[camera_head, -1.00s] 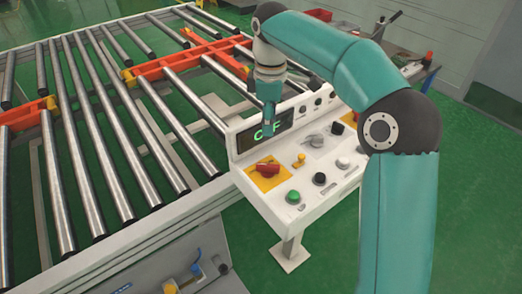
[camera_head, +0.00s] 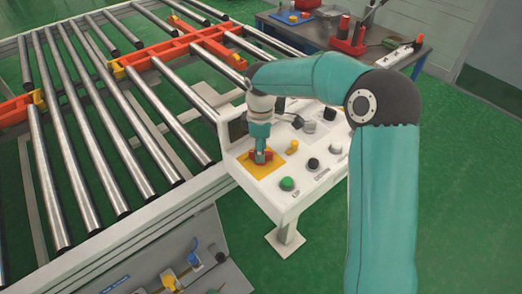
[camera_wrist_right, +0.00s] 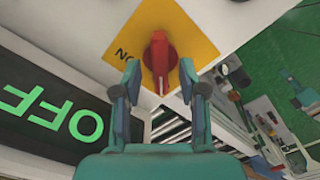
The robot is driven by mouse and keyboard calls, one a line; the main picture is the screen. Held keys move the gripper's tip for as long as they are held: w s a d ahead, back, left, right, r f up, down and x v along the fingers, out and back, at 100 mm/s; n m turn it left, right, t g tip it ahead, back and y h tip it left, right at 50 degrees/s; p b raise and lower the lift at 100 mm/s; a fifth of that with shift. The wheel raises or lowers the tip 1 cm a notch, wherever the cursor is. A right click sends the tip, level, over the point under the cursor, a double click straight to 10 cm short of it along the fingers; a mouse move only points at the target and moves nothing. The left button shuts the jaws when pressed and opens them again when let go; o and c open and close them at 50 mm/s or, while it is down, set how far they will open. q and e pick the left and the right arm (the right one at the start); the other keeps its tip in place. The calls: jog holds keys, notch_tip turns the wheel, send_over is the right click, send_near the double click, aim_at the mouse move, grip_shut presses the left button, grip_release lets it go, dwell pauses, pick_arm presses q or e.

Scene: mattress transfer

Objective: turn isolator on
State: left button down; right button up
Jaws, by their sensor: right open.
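The isolator is a red rotary knob (camera_wrist_right: 159,55) on a yellow plate (camera_wrist_right: 185,32) in the right wrist view. In the head view the yellow plate (camera_head: 268,172) sits at the near left of the white control panel, and my gripper largely covers the knob. My right gripper (camera_head: 261,157) points down at it; it also shows in the right wrist view (camera_wrist_right: 159,72). It is open, with one finger on each side of the knob's near end. I cannot tell whether the fingers touch it. A dark display (camera_wrist_right: 45,115) reads OFF in green. My left gripper is not in view.
The white panel (camera_head: 272,203) also carries a green button (camera_head: 287,184), a black button (camera_head: 313,164), a small yellow knob (camera_head: 292,147) and several others. A roller conveyor (camera_head: 120,130) lies to the left. A workbench (camera_head: 290,32) with tools stands behind.

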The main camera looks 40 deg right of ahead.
jog(key=shift+f, duration=0.75)
grip_shut()
